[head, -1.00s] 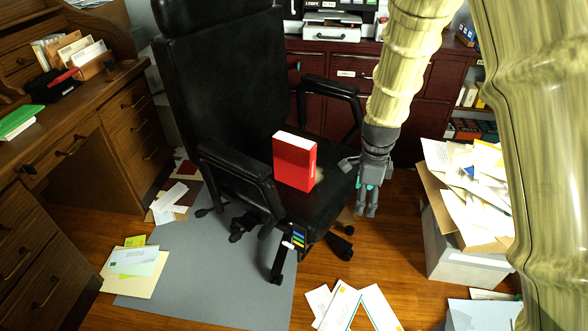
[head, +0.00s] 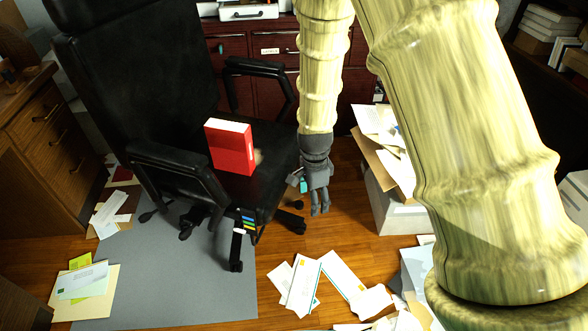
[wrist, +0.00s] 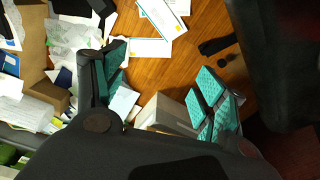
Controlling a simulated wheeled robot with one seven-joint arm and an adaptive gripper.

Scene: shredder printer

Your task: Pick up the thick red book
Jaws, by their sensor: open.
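The thick red book (head: 230,148) stands upright on the seat of the black office chair (head: 274,150) in the head view, its white page edges facing up. My gripper (head: 319,207) hangs to the right of the chair seat, pointing down, apart from the book and lower than it. In the wrist view my gripper (wrist: 165,98) shows its teal finger pads spread wide, with nothing between them. The book is not clearly visible in the wrist view.
The chair's armrests (head: 180,165) flank the seat. A box of papers (head: 385,185) stands close to the right of my gripper. Loose papers (head: 318,285) litter the wooden floor. A wooden desk (head: 45,140) is at left, and dark red cabinets (head: 270,70) stand behind.

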